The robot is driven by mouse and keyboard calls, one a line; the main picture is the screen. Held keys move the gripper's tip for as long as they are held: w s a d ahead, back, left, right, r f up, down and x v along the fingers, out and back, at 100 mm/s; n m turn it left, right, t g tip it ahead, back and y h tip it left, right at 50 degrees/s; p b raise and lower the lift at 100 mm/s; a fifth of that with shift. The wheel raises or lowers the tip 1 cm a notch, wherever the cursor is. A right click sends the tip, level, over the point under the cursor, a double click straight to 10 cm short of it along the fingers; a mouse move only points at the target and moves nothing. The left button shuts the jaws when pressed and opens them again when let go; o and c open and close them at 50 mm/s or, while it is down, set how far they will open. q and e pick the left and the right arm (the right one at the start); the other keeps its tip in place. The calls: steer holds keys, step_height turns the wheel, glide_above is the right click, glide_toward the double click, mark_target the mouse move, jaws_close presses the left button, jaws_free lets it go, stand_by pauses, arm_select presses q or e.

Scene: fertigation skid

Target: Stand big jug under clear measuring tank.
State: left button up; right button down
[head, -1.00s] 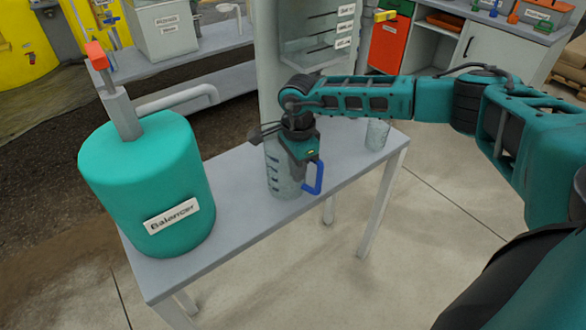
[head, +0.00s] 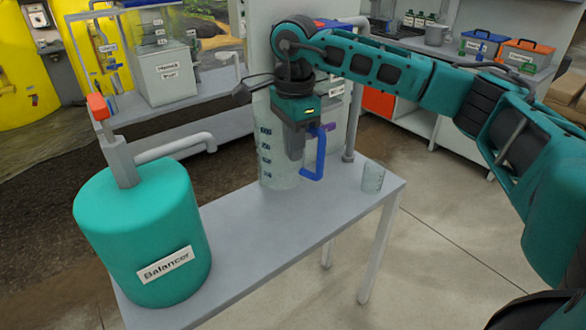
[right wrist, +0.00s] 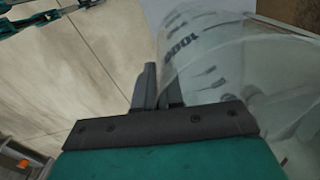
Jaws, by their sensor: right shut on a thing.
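The big jug (head: 277,165) is clear with dark scale marks and a blue handle (head: 320,155). It is upright at the back of the grey table, in front of the pale upright panel. My right gripper (head: 296,155) points down and is shut on the jug at its handle side. In the right wrist view, the jug (right wrist: 205,60) fills the upper right beside my fingers (right wrist: 158,92). I cannot tell whether its base touches the table. The clear measuring tank is mostly hidden behind my right arm and cannot be made out. My left gripper is out of view.
A teal Balancer tank (head: 150,230) with a grey pipe and red-topped valve stands at the table's left. A small clear beaker (head: 373,178) stands right of the jug. The table top (head: 250,240) is bare between the Balancer and the front edge.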

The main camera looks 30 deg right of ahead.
steer(key=shift+r, duration=0.75)
steer(key=s+a+f+n, duration=0.3)
steer(key=a+f+n, duration=0.1)
steer(key=n, duration=0.5)
steer(key=s+a+f+n, duration=0.4)
steer(key=a+n, duration=0.3)
steer(key=n, duration=0.3)
steer(key=shift+f, duration=0.15)
